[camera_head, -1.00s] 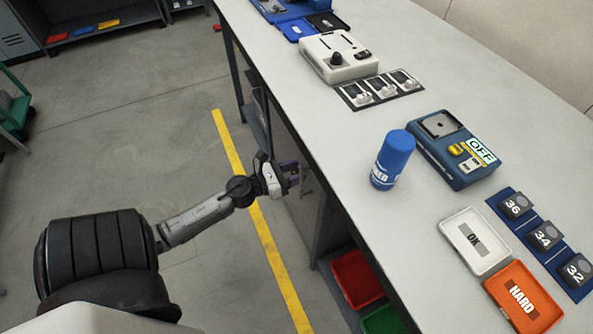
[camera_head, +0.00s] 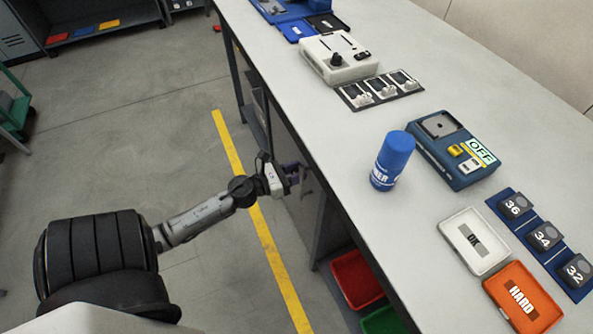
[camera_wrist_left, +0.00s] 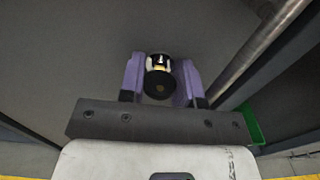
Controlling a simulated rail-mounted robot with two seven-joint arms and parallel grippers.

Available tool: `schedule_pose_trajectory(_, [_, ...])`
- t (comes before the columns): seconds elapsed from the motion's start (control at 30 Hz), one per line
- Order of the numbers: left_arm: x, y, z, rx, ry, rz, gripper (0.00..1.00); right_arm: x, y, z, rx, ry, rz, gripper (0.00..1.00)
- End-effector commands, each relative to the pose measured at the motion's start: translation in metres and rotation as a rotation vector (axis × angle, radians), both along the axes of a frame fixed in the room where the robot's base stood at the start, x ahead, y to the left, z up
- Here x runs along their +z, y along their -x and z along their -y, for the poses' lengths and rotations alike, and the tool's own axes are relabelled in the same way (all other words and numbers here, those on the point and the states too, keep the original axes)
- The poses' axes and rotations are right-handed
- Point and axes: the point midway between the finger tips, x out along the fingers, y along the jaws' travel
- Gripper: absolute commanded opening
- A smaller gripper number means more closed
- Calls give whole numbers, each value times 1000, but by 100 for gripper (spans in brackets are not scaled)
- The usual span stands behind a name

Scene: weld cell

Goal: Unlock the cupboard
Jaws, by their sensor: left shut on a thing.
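The cupboard (camera_head: 312,196) is the grey-fronted unit under the workbench. Its dark grey door face (camera_wrist_left: 60,50) fills most of the left wrist view. My left gripper (camera_head: 291,174) is at this front, below the bench edge. In the left wrist view its purple fingers (camera_wrist_left: 160,80) are shut on a small round black piece (camera_wrist_left: 160,84) with a pale, shiny part behind it, against the door. I cannot tell whether this is a key or a lock knob. The fingers and bench edge hide it in the head view. My right gripper is not in view.
The bench top (camera_head: 300,95) above carries a blue spray can (camera_head: 392,161), a blue device marked OFF (camera_head: 455,150), a white tray (camera_head: 474,241) and an orange tray (camera_head: 522,297). A metal bar (camera_wrist_left: 262,50) runs right of the gripper. Red (camera_head: 357,278) and green bins sit below.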

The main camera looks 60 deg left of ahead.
Motion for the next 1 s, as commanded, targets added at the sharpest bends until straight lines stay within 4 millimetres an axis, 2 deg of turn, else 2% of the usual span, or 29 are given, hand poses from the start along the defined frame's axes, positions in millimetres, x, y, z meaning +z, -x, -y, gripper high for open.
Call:
schedule_pose_trajectory(0.27, [3, 0, -1, 2, 154, -11, 7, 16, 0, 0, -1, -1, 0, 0])
schedule_pose_trajectory(1.0, [3, 0, -2, 2, 850, -60, 7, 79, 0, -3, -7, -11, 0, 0])
